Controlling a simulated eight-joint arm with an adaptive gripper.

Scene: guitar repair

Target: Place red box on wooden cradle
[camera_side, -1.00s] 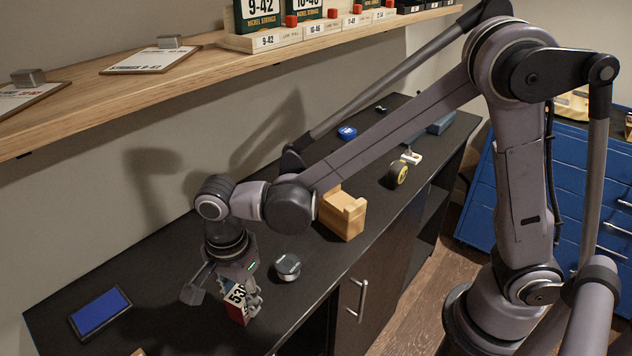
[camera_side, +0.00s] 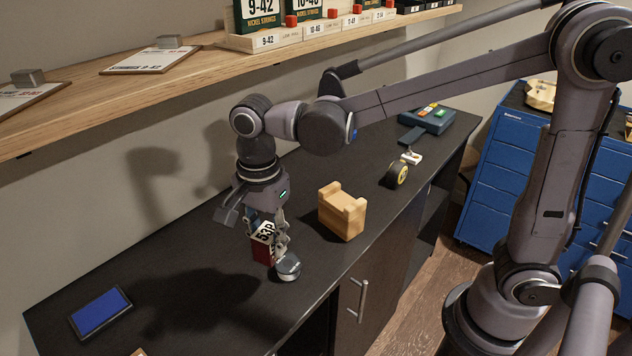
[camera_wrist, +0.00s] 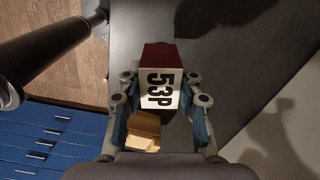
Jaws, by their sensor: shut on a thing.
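The red box (camera_side: 264,247) has a white top face marked "53P". My gripper (camera_side: 268,232) is shut on it and holds it above the black bench, left of the cradle. In the wrist view the red box (camera_wrist: 160,80) sits between my gripper's fingers (camera_wrist: 160,100), its red side at the top. The wooden cradle (camera_side: 342,212) stands upright on the bench, a light wood block with raised ends. The cradle also shows partly in the wrist view (camera_wrist: 142,130), behind the box and fingers.
A round metal tin (camera_side: 287,267) stands just below and right of the box in the side view. A blue-topped pad (camera_side: 100,310) lies at the left. A yellow-faced roll (camera_side: 396,175) is beyond the cradle. A wooden shelf (camera_side: 215,65) runs above the bench.

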